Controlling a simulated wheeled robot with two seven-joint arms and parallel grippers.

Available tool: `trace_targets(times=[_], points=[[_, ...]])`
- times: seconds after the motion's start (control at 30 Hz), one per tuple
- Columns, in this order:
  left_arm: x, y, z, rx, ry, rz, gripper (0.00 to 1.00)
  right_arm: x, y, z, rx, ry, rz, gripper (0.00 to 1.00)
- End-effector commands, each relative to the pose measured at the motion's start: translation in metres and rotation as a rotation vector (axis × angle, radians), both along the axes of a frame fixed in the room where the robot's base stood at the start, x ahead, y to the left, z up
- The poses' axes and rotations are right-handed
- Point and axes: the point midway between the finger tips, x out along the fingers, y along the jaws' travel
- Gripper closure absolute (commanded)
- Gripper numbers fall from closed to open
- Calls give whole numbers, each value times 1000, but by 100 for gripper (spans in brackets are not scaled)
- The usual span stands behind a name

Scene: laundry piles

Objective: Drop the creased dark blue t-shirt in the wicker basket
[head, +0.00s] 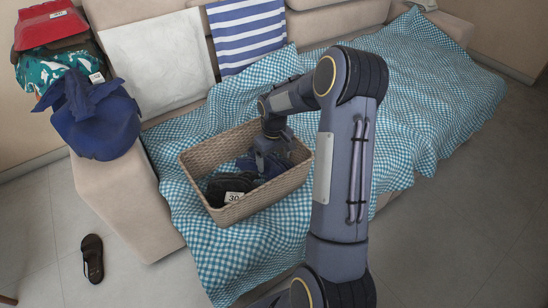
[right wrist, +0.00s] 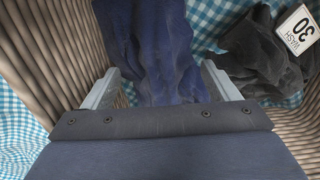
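The wicker basket (head: 262,203) sits on the checked blanket on the sofa. The dark blue t-shirt (head: 245,164) lies crumpled inside it, partly hidden by my right gripper (head: 264,168). My right gripper reaches down into the basket. In the right wrist view, the fingers of my right gripper (right wrist: 160,86) are wide apart, with the dark blue cloth (right wrist: 150,45) between and beyond them. My left gripper is not in view.
A dark grey garment (right wrist: 255,50) with a white "30" wash tag (head: 233,197) shares the basket. A blue bundle (head: 95,120) rests on the sofa arm, near a red and teal pile (head: 50,50). A dark shoe (head: 92,258) lies on the floor.

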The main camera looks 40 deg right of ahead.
Motion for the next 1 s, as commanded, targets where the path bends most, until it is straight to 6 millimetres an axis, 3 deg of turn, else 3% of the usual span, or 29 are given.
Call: trace_targets(times=[0.23,0.7,1.0], points=[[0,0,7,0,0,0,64,0,-1,12,-1,-2,-1,19],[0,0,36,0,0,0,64,0,0,108,-1,-3,-1,19],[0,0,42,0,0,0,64,-3,5,140,4,-14,-1,19]])
